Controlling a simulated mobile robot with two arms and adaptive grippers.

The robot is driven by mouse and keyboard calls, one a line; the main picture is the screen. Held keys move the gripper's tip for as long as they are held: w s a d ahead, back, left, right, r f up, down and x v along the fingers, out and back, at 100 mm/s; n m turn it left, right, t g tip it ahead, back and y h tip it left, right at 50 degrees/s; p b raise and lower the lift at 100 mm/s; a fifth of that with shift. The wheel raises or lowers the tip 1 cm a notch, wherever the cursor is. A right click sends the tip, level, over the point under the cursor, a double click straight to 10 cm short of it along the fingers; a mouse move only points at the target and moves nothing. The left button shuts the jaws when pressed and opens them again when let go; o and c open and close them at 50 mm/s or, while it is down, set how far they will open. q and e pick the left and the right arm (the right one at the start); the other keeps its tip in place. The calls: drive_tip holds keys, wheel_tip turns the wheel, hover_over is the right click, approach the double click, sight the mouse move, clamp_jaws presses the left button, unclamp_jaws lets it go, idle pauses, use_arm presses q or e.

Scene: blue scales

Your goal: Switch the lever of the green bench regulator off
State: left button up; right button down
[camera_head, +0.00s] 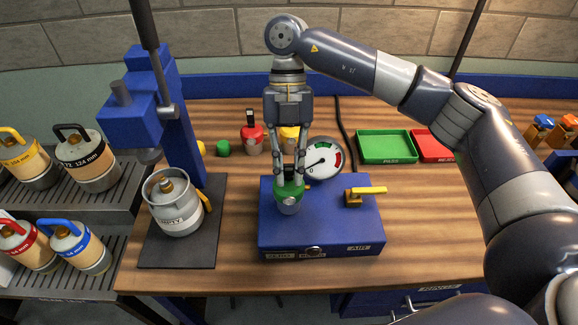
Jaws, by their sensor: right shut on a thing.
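The bench regulator shows as a blue box (335,232) with a white round gauge (322,160) at its back, though the task calls it green. Its yellow lever (370,190) sits on a brass valve (353,200) at the right of the box top and points right. My right gripper (289,172) comes down from above and is shut on a small green-topped canister (289,200). The canister is upright at the left of the box top; its base contact cannot be made out. The gripper is left of the lever and apart from it. My left gripper is not in view.
Red (252,138) and yellow (290,138) canisters stand behind the box. A blue press (165,120) with a grey canister (178,215) stands left. Green (387,146) and red (430,146) trays lie behind right. Wood right of the box is clear, under my arm.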

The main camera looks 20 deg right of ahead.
drive_tip(key=shift+w+r+g+p, duration=0.4)
drive_tip(key=shift+g+p, duration=0.3)
drive_tip(key=shift+g, duration=0.1)
drive_tip(key=shift+w+d+r+g+y+p, duration=0.15)
drive_tip(key=shift+w+g+y+p, duration=0.2)
drive_tip(key=shift+g+p, duration=0.6)
drive_tip(key=shift+w+f+g+p, duration=0.1)
drive_tip(key=shift+f+g+p, duration=0.15)
drive_tip(key=shift+p, duration=0.9)
drive_tip(key=shift+y, duration=0.25)
drive_tip(key=c, duration=1.5)
unclamp_jaws()
drive_tip(key=shift+d+r, duration=0.1)
wheel_tip(320, 180, up, 10)
drive_tip(key=shift+f, duration=0.15)
